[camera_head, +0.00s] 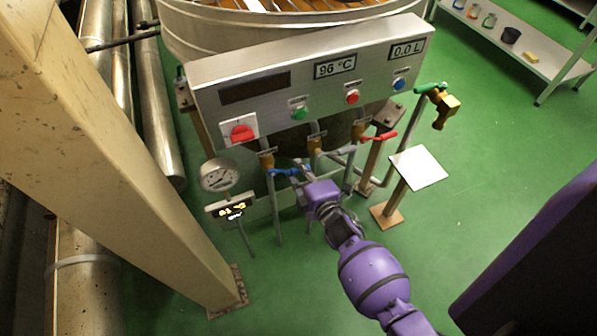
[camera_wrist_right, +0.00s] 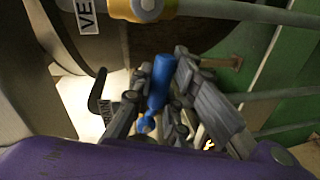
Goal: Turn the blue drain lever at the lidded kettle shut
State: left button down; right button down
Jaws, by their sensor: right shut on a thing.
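The blue drain lever (camera_head: 283,171) is on the pipework under the front of the big metal kettle (camera_head: 190,38). It points left and right across its pipe in the head view. My right gripper (camera_head: 304,173) reaches in from the lower right and is shut on the blue lever. In the right wrist view the blue lever (camera_wrist_right: 160,82) stands between the two grey fingers of my right gripper (camera_wrist_right: 168,95). Part of the lever is hidden behind the fingers. My left gripper is not in view.
A control panel (camera_head: 270,122) hangs above the lever. A red-handled valve (camera_head: 382,136) and a green-handled tap (camera_head: 430,88) are to the right. A round gauge (camera_head: 219,175) stands left, and a white plate on a post (camera_head: 419,167) right.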

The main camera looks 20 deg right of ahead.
jog(key=shift+r+n, duration=0.45)
jog(key=shift+n, duration=0.05)
jog(key=shift+r+n+h, duration=0.25)
jog(key=shift+n+h, duration=0.05)
jog(key=c, duration=1.7)
grip_release()
jog(key=shift+o, duration=0.2)
jog(key=s+r, duration=0.2)
jog(key=s, duration=1)
jog(key=shift+r, duration=0.2)
jog(key=shift+w, duration=0.1)
